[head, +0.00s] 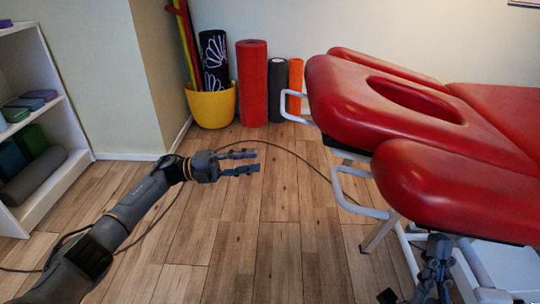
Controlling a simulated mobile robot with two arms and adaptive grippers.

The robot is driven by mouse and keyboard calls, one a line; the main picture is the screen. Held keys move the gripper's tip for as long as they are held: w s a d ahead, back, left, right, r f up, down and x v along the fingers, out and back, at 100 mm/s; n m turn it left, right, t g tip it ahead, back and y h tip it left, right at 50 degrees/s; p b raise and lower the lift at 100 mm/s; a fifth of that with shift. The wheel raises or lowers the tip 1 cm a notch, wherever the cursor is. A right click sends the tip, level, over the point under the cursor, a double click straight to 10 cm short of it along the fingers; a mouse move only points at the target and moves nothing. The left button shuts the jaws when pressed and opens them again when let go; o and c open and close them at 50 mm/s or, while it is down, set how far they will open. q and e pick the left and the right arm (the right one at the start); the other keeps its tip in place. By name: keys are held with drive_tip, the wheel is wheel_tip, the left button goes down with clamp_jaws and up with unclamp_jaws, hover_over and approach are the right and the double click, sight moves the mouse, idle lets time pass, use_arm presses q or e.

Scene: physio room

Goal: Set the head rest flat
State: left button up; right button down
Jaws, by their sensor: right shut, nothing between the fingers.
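The red padded head rest (345,98), with an oval face hole, is at the left end of the red treatment table (508,108). Its free end points towards the left and seems to stand higher than the side pads; its exact tilt is hard to tell. My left gripper (241,162) is open and empty over the wooden floor, left of the head rest and apart from it. My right gripper (432,272) is low at the bottom, below the near arm pad, shut and holding nothing; the pad is above it in the picture.
Red arm pads flank the head rest, one far (385,66) and one near (450,190). A white bar handle (353,204) sticks out below. A yellow bucket (212,107) and a red foam roller (252,85) stand by the wall. A white shelf (58,180) is left. Floor between is clear except for a cable.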

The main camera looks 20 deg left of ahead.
use_arm(q)
drive_tip(key=shift+m, duration=0.3)
drive_tip(key=a, duration=0.1)
drive_tip(key=s+a, duration=0.1)
drive_tip(key=a+r, duration=0.1)
drive_tip(key=a, duration=0.1)
drive_tip(key=shift+s, duration=0.35)
drive_tip(key=shift+d, duration=0.15)
clamp_jaws()
